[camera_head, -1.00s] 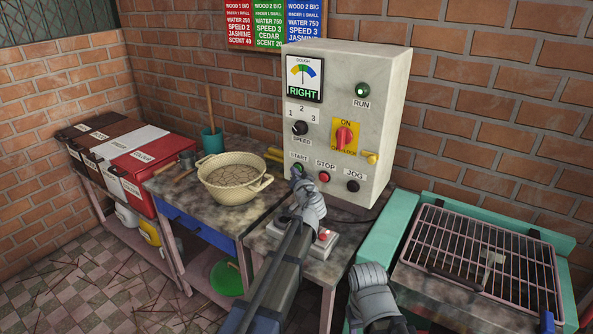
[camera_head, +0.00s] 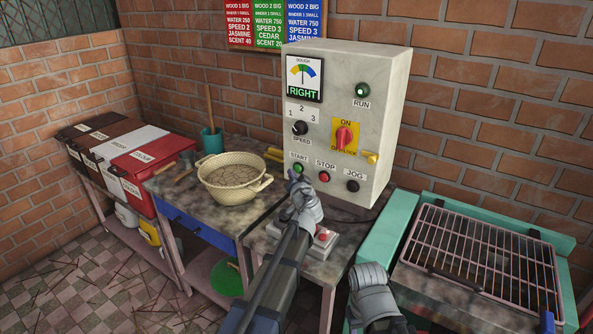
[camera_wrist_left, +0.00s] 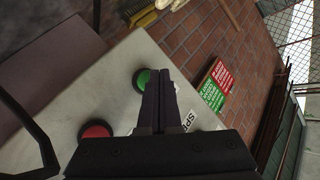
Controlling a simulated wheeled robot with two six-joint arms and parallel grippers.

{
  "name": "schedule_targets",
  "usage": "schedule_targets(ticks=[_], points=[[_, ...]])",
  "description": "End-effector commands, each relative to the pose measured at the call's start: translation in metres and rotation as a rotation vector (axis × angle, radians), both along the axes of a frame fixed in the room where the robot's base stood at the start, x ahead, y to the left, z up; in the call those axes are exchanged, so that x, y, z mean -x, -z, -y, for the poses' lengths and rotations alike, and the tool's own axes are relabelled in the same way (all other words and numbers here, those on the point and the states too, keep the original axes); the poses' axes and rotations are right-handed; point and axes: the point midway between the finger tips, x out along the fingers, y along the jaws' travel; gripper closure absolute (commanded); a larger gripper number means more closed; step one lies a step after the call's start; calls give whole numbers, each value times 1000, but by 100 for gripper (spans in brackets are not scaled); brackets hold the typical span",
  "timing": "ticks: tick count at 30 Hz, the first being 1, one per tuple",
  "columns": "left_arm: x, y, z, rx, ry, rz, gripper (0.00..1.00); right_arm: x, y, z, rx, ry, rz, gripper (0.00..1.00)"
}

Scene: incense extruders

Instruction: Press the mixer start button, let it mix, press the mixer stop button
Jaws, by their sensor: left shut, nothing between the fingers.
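The mixer control box (camera_head: 391,120) stands on a bench against the brick wall. Its green start button (camera_head: 298,168) is at the lower left, with the red stop button (camera_head: 324,177) to its right. My left gripper (camera_head: 291,174) is shut and empty, its tips just in front of and beside the start button. In the left wrist view the shut fingers (camera_wrist_left: 157,78) partly overlap the green button (camera_wrist_left: 142,80); the red button (camera_wrist_left: 96,131) is clear of them. I cannot tell whether the tips touch the panel. The RUN lamp (camera_head: 362,90) looks dark green. The dough dial (camera_head: 303,76) reads RIGHT.
A jog button (camera_head: 353,186), speed knob (camera_head: 300,128) and red ON switch (camera_head: 344,138) share the panel. A cream basin (camera_head: 231,187) stands left of my arm. A wire rack (camera_head: 482,262) lies at right. My right wrist shows low in the middle; its fingers are hidden.

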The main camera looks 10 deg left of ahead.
Motion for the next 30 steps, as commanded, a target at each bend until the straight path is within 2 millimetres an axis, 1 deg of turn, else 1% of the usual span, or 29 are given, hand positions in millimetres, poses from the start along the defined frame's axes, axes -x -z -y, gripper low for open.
schedule_targets(ticks=[5,8,22,25,30], points=[[1,0,0,0,0,0,100,0,0,0,0,0,0,50],[5,0,-2,0,-1,0,100,0,0,0,0,0,0,50],[45,0,-16,0,-1,0,100,0,0,0,0,0,0,50],[48,0,-17,0,-1,0,100,0,0,0,0,0,0,50],[47,0,-17,0,-1,-1,100,0,0,0,0,0,0,50]])
